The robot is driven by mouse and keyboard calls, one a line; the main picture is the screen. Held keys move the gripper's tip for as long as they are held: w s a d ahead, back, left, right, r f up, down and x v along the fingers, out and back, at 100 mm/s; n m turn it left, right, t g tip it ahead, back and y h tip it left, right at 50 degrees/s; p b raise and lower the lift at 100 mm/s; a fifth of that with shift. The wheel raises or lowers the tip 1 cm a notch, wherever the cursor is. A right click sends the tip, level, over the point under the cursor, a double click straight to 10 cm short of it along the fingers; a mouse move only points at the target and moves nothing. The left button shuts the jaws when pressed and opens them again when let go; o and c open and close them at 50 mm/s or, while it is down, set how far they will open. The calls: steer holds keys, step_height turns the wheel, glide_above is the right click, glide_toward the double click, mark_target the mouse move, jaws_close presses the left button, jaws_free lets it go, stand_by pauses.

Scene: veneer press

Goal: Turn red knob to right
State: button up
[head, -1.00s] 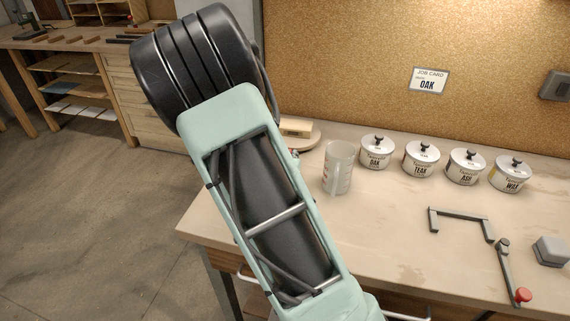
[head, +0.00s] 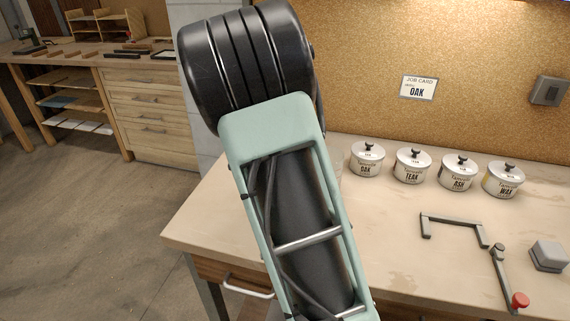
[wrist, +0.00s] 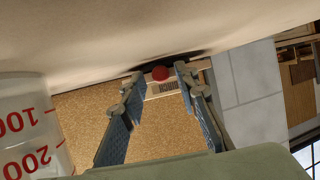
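A small round red knob (wrist: 160,73) shows in the wrist view, between and apparently beyond my fingertips, in front of a pale panel with fine markings. My gripper (wrist: 159,80) is open, its two fingers apart with nothing held between them. Whether a fingertip touches the knob I cannot tell. In the head view my arm hides my gripper and this spot. Another red knob (head: 520,300) shows in the head view, on the end of a dark crank lever (head: 502,270) at the bench's right front.
A clear beaker with red marks (wrist: 30,130) stands close on the left in the wrist view. Several lidded pots, one marked OAK (head: 367,159), line the back of the bench (head: 400,245). A grey bracket (head: 455,223) and grey block (head: 548,256) lie to the right.

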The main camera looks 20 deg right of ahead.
steer(key=shift+a, duration=0.1)
steer(key=shift+v, duration=3.75)
steer(key=shift+r, duration=0.1)
